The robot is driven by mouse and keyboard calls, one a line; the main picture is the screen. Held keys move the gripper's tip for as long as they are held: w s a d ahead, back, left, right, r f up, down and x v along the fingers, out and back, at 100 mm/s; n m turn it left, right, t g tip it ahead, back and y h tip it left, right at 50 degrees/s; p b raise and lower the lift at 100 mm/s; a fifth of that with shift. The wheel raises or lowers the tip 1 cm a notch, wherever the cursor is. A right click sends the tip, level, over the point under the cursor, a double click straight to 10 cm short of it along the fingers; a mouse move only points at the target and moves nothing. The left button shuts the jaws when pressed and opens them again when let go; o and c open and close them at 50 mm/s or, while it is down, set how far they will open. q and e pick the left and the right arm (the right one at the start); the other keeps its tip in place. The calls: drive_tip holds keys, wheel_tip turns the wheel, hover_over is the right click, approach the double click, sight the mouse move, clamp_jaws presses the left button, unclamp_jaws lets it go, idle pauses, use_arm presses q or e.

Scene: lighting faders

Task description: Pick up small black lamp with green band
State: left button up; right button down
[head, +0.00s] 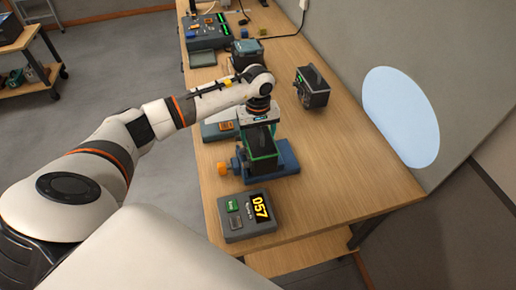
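A small black box-shaped lamp with a green band (262,158) sits in a blue holder (287,160) with an orange knob, near the middle of the wooden table. My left gripper (260,125) points down from above, right at the top of this lamp, and hides part of it. The fingertips are too small and covered to tell if they are apart or closed on it. My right gripper is not in view.
Another black lamp (312,88) stands to the right; a pale light disc (401,117) shows on the wall panel. A grey box with the yellow readout 057 (247,214) lies in front. A console (207,32) and dark box (246,52) are farther back. The table's right front is clear.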

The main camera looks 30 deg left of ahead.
use_arm(q)
drive_tip(key=c, duration=0.9)
drive_tip(key=shift+w+a+r, duration=0.1)
drive_tip(key=shift+w+r, duration=0.05)
drive_tip(key=shift+w, duration=0.05)
drive_tip(key=shift+c, duration=0.7)
drive_tip(key=shift+r, duration=0.1)
